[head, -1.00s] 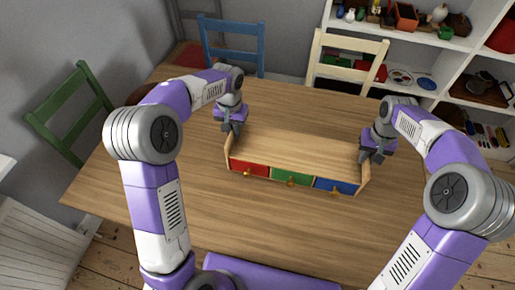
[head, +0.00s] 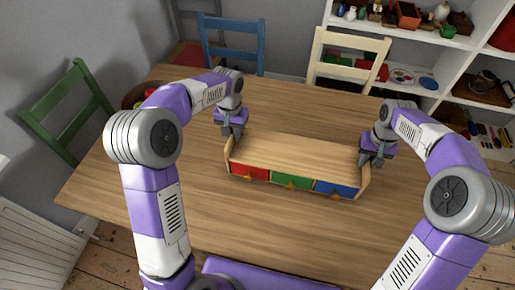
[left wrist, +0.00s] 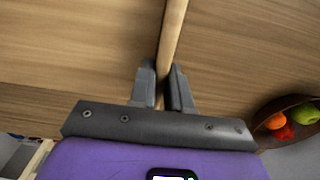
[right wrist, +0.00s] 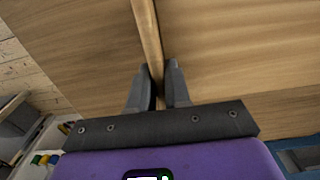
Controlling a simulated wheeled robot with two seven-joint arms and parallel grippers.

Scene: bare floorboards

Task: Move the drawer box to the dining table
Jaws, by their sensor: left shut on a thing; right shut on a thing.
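The drawer box (head: 295,153) is a wooden box with red, green and blue drawer fronts and raised side panels. In the head view it is over the middle of the dining table (head: 200,210); I cannot tell whether it touches the top. My left gripper (head: 232,135) is shut on its left side panel, which shows between the fingers in the left wrist view (left wrist: 171,50). My right gripper (head: 367,160) is shut on its right side panel, also between the fingers in the right wrist view (right wrist: 150,45). The drawers look closed.
A fruit bowl (left wrist: 290,120) stands on the table near my left gripper. A green chair (head: 65,110) is at the left, a blue chair (head: 232,45) and a cream chair (head: 345,60) behind. White shelves (head: 455,45) stand at the back right. The table's front area is clear.

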